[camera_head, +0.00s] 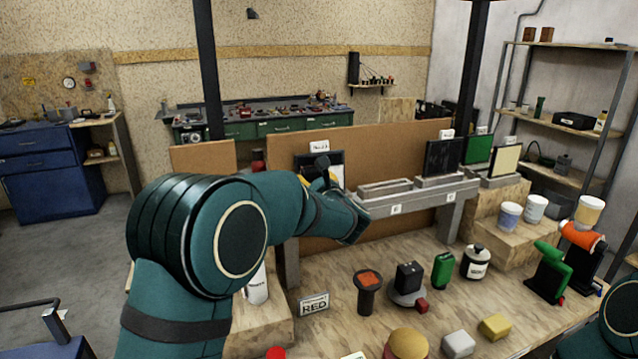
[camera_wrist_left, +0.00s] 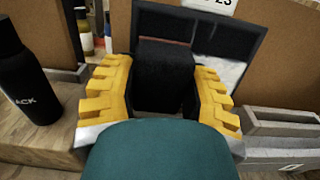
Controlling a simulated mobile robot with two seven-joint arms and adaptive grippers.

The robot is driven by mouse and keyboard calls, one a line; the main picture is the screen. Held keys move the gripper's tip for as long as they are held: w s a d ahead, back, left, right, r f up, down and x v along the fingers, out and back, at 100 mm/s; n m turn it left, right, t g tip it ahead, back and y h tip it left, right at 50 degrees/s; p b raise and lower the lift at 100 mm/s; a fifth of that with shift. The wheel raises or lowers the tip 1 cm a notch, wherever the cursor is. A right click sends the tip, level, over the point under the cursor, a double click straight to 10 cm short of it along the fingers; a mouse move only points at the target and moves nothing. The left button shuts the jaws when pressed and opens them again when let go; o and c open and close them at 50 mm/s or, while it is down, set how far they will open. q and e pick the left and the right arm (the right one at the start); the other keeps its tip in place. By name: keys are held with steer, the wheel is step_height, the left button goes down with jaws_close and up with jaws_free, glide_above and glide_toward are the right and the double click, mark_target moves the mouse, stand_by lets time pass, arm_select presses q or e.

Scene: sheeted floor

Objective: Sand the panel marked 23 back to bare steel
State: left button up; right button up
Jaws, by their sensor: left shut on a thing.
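The panel marked 23 (camera_head: 307,160) stands upright against a brown backboard, with its number tag (camera_head: 319,147) above it. In the left wrist view the panel (camera_wrist_left: 185,22) is mostly black, with a pale grey bare-looking patch (camera_wrist_left: 230,72) at its right. My left gripper (camera_head: 325,185) is in front of the panel. Its yellow fingers (camera_wrist_left: 165,98) are shut on a black block (camera_wrist_left: 163,65) with a reddish-brown edge, close against the panel; I cannot tell if it touches. My arm hides much of the panel in the head view. My right gripper is out of view.
A grey rack (camera_head: 425,195) holds a black panel (camera_head: 443,158) to the right. Green (camera_head: 478,150) and cream (camera_head: 503,162) panels stand beyond. A black bottle (camera_wrist_left: 30,85) is left of my gripper. A sign reading RED (camera_head: 314,304), cans and blocks crowd the wooden bench (camera_head: 340,335).

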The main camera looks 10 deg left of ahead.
mark_target(343, 163)
arm_select(q)
steer(key=shift+s+a+b, duration=0.3)
steer(key=shift+s+a, duration=0.15)
steer(key=shift+a, duration=0.15)
steer(key=shift+s+a+b, duration=0.25)
steer(key=shift+s+a, duration=0.15)
steer(key=shift+a, duration=0.2)
steer(key=shift+w+r+p, duration=0.1)
steer(key=shift+r+p, duration=0.7)
steer(key=shift+r, duration=0.3)
steer(key=shift+w+d+f+p, duration=0.1)
steer(key=shift+w+d+p, duration=0.6)
steer(key=shift+d, duration=0.4)
steer(key=shift+w+d+r+p, duration=0.1)
steer(key=shift+w+d+p, duration=0.35)
steer(key=shift+w+d, duration=0.55)
steer(key=shift+w+d+f+p, duration=0.1)
steer(key=shift+w+d+p, duration=0.55)
steer(key=shift+d, duration=0.55)
steer(key=shift+w+d+p, duration=0.4)
steer(key=shift+d+p, duration=0.1)
steer(key=shift+d, duration=0.1)
steer(key=shift+w+d+p, duration=0.7)
steer(key=shift+d, duration=0.25)
